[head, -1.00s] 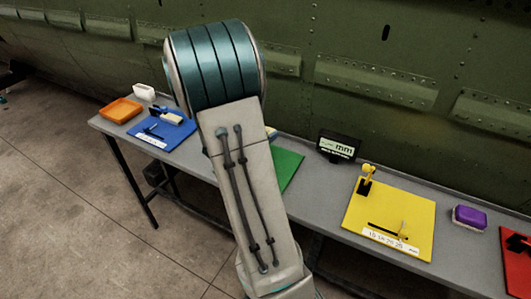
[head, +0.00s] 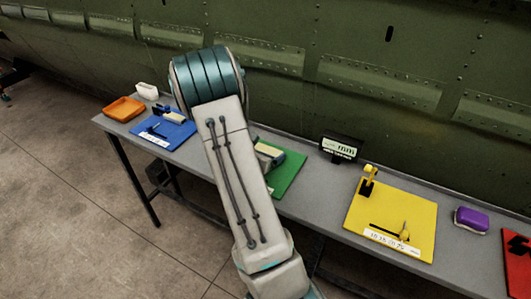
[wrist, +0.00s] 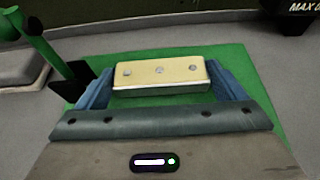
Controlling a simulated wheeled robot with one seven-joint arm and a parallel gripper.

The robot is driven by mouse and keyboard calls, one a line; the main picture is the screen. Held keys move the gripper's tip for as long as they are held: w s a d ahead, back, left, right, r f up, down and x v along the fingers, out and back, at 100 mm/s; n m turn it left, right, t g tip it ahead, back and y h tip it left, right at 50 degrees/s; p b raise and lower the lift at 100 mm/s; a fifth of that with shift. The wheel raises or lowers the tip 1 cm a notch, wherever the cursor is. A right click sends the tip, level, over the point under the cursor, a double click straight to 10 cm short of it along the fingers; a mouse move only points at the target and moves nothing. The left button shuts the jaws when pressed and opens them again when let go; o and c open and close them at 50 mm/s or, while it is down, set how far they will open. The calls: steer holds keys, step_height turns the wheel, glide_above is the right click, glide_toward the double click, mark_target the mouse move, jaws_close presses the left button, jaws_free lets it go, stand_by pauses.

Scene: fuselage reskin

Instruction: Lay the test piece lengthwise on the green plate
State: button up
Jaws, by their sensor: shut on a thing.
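The test piece (wrist: 160,75) is a pale yellow bar with several round marks along its top. It lies crosswise in the wrist view, between the two blue fingers of my gripper (wrist: 160,88), which is shut on its ends. The green plate (wrist: 270,118) is beneath it, with the bar over the plate's middle. I cannot tell whether the bar touches the plate. In the head view the green plate (head: 292,178) shows to the right of my arm, and a pale piece (head: 268,150) shows partly at its upper left. My arm hides the rest.
A green and black fixture (wrist: 62,62) stands at the plate's left edge in the wrist view. On the bench are a display (head: 339,147), a yellow plate (head: 418,210), a blue plate (head: 178,137), an orange tray (head: 122,109) and a purple block (head: 471,219).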

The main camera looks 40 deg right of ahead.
steer(key=shift+f, duration=0.15)
steer(key=shift+f+b, duration=0.15)
steer(key=shift+b, duration=0.15)
steer(key=o, duration=0.7)
